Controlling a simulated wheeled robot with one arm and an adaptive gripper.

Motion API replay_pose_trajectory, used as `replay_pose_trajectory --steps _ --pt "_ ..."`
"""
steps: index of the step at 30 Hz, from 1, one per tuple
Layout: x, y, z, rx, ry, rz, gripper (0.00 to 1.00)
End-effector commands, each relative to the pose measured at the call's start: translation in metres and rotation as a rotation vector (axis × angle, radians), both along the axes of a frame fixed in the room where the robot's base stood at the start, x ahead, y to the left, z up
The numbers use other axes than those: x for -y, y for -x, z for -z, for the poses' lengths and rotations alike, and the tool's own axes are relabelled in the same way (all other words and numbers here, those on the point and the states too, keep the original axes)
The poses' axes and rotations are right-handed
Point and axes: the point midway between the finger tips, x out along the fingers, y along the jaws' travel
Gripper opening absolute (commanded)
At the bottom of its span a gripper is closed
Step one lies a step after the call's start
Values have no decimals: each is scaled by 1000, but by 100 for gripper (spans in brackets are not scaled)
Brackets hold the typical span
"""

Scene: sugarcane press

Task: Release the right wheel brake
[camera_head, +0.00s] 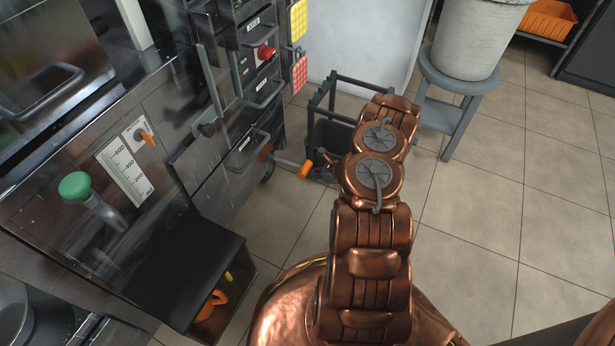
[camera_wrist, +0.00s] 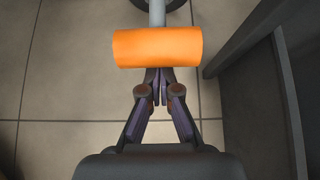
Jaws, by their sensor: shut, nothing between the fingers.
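The wheel brake lever ends in an orange grip (camera_head: 305,169) on a grey rod, which sticks out low from the press cabinet. The grip also shows as an orange cylinder (camera_wrist: 157,47) in the wrist view, with its grey rod (camera_wrist: 157,12) running to the top edge. My gripper (camera_wrist: 157,74) is shut and empty, its fingertips right at the near edge of the grip. The grip seems to cover the very tips; I cannot tell whether they touch. In the head view my arm hides most of the gripper.
A dark cart frame (camera_head: 345,85) stands close behind my arm. A grey stool (camera_head: 467,84) carries a large pale bin (camera_head: 475,38). A dark panel (camera_wrist: 262,95) stands on the right in the wrist view. Tiled floor (camera_head: 500,190) on the right is clear.

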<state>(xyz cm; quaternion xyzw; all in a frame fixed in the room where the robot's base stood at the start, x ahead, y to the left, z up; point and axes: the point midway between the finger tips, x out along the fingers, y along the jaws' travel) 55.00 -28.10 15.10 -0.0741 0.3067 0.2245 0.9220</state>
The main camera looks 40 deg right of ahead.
Motion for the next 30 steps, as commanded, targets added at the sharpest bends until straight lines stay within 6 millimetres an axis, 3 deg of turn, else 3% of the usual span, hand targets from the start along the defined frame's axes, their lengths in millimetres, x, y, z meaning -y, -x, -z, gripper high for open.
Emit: replay_pose_trajectory --steps 18,30 --pt "3 -4 -69 -199 106 14 0" --pt "-1 -9 -80 -192 101 10 0"
